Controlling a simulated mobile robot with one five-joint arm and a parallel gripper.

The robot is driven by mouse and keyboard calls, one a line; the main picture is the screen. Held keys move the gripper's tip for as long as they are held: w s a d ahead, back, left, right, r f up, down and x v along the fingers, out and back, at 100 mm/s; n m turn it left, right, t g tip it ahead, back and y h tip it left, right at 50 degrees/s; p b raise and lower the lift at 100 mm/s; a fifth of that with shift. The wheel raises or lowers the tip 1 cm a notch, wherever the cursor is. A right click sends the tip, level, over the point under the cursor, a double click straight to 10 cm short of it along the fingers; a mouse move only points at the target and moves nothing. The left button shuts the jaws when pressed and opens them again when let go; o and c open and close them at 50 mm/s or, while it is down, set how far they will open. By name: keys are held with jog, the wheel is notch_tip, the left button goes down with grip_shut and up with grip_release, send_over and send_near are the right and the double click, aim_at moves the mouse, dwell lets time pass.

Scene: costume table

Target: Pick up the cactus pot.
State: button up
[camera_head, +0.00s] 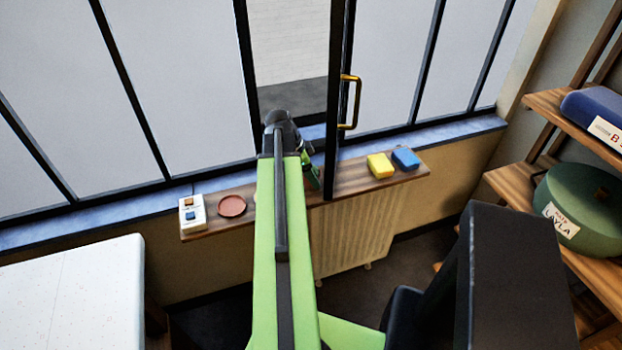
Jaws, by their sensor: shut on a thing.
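I cannot make out the cactus pot in the head view. My own green arm runs up the middle of the picture and covers part of the wooden ledge (345,185) under the window. The arm bends at a dark joint near the window, and a short green and black part shows just right of it, going down. My gripper's fingers are hidden behind the arm, as is anything between them. A round reddish-brown saucer (232,206) lies on the ledge, left of the arm, with nothing on it.
A white switch box (192,214) is at the ledge's left end. A dark window post and brass handle (350,101) stand close right of the arm. A white table (75,290) and wooden shelves (525,182) flank the space.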

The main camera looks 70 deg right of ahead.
jog(key=shift+r, duration=0.1)
jog(key=shift+w+a+r+p, duration=0.1)
jog(key=shift+r+p, duration=0.15)
jog(key=shift+p, duration=0.15)
notch_tip(320, 180, up, 7)
jog(key=p, duration=0.7)
jog(key=shift+r, duration=0.2)
jog(key=shift+w+a+f+b, duration=0.4)
jog(key=shift+w+a+f, duration=0.15)
jog(key=shift+w+a, duration=0.25)
jog(key=w+a, duration=1.1)
jog(key=w, duration=0.2)
jog(key=shift+w+r, duration=0.15)
jog(key=shift+w, duration=0.2)
